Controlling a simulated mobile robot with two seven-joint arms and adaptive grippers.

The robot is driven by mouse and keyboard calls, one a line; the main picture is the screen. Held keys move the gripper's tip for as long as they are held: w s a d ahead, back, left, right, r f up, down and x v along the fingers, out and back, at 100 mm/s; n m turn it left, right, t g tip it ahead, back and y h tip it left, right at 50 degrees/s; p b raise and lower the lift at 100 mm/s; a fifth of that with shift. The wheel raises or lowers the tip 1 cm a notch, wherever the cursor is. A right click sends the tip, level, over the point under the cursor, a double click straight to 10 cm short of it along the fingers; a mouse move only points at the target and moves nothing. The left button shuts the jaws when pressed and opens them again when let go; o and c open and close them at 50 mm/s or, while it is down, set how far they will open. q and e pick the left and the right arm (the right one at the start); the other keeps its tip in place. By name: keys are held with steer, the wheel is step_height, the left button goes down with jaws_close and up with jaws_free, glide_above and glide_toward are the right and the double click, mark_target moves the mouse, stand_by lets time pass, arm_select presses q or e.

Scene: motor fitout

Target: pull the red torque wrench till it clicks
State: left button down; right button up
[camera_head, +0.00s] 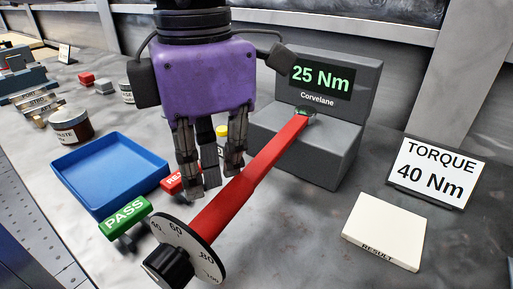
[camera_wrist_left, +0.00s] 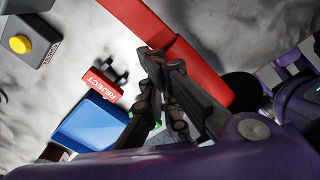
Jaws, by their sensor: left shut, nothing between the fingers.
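The red torque wrench (camera_head: 250,175) reaches from the grey Corvelane tester (camera_head: 315,135) toward the front, with a numbered dial (camera_head: 187,248) and black knob at its near end. The tester's screen (camera_head: 320,80) reads 25 Nm. My left gripper (camera_head: 208,190) is shut and empty, just left of the wrench handle. In the left wrist view the closed fingertips (camera_wrist_left: 153,58) are beside the red handle (camera_wrist_left: 185,55); I cannot tell whether they touch it. My right gripper is not in view.
A card (camera_head: 437,172) reads TORQUE 40 Nm. A white RESULT block (camera_head: 385,230) lies at right. A blue tray (camera_head: 100,170), a green PASS stamp (camera_head: 125,217) and a red REJECT stamp (camera_head: 172,183) are left of the wrench. Bare bench lies between wrench and RESULT block.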

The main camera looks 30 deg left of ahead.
mark_target(238, 186)
arm_select(q)
steer(key=shift+d+b, duration=0.8)
steer(key=shift+d, duration=1.15)
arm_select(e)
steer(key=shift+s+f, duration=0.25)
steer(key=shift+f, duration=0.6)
arm_select(q)
steer(key=shift+a, duration=0.15)
steer(key=a+p, duration=0.3)
steer(key=a, duration=0.3)
steer(key=shift+w+a, duration=0.15)
steer(key=shift+a, duration=0.2)
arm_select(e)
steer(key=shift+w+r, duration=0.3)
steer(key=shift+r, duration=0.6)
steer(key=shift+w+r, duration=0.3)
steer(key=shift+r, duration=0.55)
arm_select(q)
step_height(238, 186, up, 9)
steer(key=p, duration=0.6)
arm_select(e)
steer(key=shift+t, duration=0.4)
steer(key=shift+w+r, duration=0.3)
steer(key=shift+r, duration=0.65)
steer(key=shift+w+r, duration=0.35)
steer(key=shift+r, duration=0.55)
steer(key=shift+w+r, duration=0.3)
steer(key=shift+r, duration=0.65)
